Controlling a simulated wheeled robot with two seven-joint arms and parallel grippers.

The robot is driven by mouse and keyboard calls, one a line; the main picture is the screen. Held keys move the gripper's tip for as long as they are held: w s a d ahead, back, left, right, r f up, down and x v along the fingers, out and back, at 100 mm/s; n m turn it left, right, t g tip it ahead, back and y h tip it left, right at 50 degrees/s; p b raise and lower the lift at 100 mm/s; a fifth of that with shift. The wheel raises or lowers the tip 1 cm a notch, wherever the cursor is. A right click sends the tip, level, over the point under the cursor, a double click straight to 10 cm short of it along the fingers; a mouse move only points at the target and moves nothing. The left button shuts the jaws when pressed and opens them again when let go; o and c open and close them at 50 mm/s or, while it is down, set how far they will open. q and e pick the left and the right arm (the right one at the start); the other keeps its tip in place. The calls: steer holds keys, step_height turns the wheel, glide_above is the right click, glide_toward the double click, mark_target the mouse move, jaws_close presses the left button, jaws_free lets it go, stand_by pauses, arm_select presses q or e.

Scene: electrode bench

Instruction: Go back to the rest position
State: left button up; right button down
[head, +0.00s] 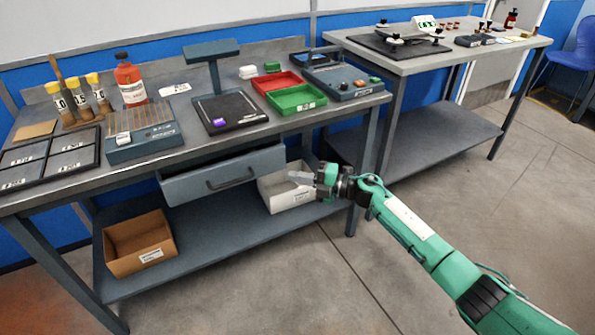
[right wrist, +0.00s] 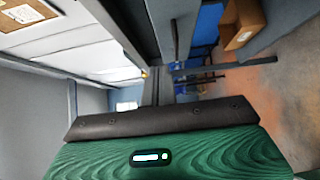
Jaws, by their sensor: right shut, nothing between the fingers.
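My right arm (head: 420,235) is green and reaches in from the lower right in the head view. My right gripper (head: 300,178) is shut and empty. It appears in front of the bench, near the white bin on the lower shelf and to the right of the drawer front (head: 225,175). In the right wrist view the green wrist housing (right wrist: 170,155) fills the bottom. My left gripper is not in view.
The bench (head: 190,165) carries a red tray (head: 279,80), a green tray (head: 297,99) and an orange bottle (head: 131,84). The drawer stands partly open. A cardboard box (head: 138,242) and the white bin (head: 285,195) sit on the lower shelf. The floor at right is clear.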

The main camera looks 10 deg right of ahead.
steer(key=shift+s+d+f, duration=0.1)
